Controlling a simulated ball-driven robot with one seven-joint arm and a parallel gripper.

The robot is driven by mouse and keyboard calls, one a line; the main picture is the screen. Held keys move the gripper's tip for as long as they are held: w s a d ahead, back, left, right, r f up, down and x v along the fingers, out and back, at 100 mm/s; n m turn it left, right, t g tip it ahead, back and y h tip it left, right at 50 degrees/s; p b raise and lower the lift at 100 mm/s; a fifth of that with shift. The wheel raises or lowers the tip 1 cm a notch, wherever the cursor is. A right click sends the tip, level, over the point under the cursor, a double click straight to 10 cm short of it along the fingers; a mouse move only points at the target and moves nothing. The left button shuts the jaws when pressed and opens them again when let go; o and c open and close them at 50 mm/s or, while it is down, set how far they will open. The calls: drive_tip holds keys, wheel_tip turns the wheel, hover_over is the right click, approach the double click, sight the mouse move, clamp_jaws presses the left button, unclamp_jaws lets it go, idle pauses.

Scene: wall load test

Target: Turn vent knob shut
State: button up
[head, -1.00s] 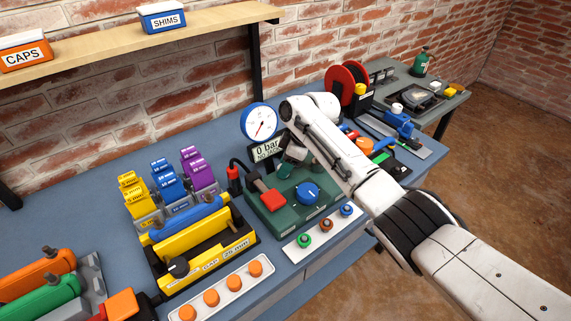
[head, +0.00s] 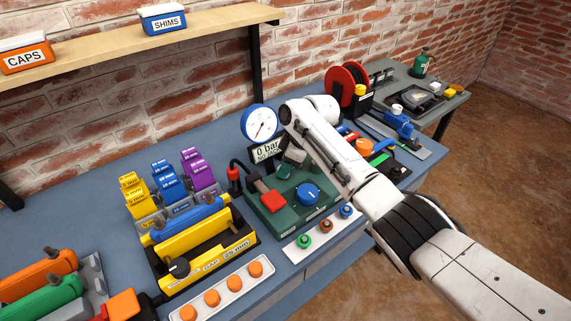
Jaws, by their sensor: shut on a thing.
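A dark green pump box (head: 271,219) stands on the blue-grey bench. It carries a red block (head: 273,201) at the left, a blue knob (head: 307,194) in front and a small green knob (head: 284,173) at the back. My gripper (head: 287,166) points down at the back of the box and is shut on the green knob, its fingers small and partly hidden by my arm. Whether this green knob is the vent knob cannot be read. The round gauge (head: 259,123) has a red needle, and the display (head: 267,149) below reads 0 bar.
A yellow frame (head: 205,255) with a blue bar stands left of the box. A strip of small knobs (head: 325,229) lies in front. Colored blocks (head: 166,180) stand behind the frame. Tools and a red reel (head: 346,83) are beyond my arm.

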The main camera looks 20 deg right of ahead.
drive_tip(key=m+p, duration=0.1)
drive_tip(key=m+t+h+p, duration=0.1)
drive_tip(key=m+p, duration=0.1)
drive_tip(key=shift+s+a+r+m, duration=0.1)
drive_tip(key=shift+a+m, duration=0.05)
drive_tip(key=shift+m, duration=0.15)
drive_tip(key=m+h+p, duration=0.1)
drive_tip(key=m, duration=0.3)
drive_tip(key=shift+a+m+t+h+p, duration=0.1)
drive_tip(key=shift+m+t+h+p, duration=0.2)
drive_tip(key=shift+t+h+p, duration=0.1)
drive_tip(key=m, duration=0.2)
drive_tip(key=m+h, duration=0.1)
drive_tip(key=m, duration=0.1)
drive_tip(key=shift+a+f+h, duration=0.1)
drive_tip(key=shift+f+h, duration=0.1)
drive_tip(key=shift+h, duration=0.1)
drive_tip(key=shift+m+h+b, duration=0.8)
drive_tip(key=shift+m+b, duration=0.3)
drive_tip(key=shift+m, duration=1.3)
drive_tip(key=o, duration=0.7)
drive_tip(key=shift+o, duration=0.2)
drive_tip(key=shift+a+r, duration=0.1)
drive_tip(key=shift+r, duration=0.05)
drive_tip(key=v, duration=1)
drive_tip(key=shift+r, duration=0.3)
